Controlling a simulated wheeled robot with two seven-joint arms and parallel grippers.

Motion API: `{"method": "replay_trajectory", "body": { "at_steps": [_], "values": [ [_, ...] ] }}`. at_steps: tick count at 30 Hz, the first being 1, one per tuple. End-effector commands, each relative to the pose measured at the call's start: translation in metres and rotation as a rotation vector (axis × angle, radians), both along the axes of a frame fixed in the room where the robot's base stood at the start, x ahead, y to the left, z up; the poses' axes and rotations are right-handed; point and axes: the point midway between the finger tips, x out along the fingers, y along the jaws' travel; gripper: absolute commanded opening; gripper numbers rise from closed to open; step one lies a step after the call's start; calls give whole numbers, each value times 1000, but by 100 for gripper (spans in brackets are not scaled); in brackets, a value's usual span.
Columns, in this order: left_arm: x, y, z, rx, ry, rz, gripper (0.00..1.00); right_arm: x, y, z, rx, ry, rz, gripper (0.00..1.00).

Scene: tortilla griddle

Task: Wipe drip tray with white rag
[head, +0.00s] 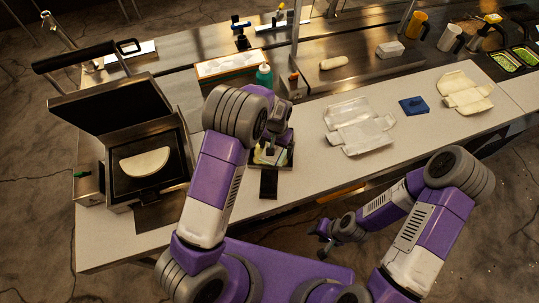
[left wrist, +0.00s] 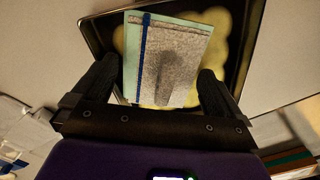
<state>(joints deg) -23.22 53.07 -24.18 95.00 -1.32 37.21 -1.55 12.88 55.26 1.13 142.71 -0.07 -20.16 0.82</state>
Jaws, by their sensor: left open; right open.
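A small dark-rimmed tray (head: 287,160) with yellow stains lies on the counter and is partly hidden by my left arm. It fills the top of the left wrist view (left wrist: 245,60). A folded pale grey-white cloth (left wrist: 180,48) with a green edge and a blue stripe lies over the tray; it looks like the rag. My left gripper (head: 268,150) is open above the tray, and in the left wrist view its fingers (left wrist: 160,80) are on either side of the cloth. Contact cannot be told. My right gripper (head: 326,240) is open and empty in front of the counter.
An open griddle (head: 150,130) holding a folded tortilla (head: 145,162) stands left. A dark flat piece (head: 268,183) lies before the tray. A teal-capped bottle (head: 264,75) stands behind.

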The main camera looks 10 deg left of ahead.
Motion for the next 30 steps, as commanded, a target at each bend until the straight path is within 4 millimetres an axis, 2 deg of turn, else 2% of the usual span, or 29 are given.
{"method": "replay_trajectory", "body": {
  "at_steps": [7,16,23,30],
  "values": [
    [0,0,0,0,1,0,100,0,0,0,0,0,0,43],
    [0,0,0,0,1,0,56,0,0,0,0,0,0,43],
    [-2,4,0,0,2,1,56,0,0,0,0,0,0,43],
    [-14,27,0,0,3,3,56,0,0,-1,0,0,0,43]
  ]
}}
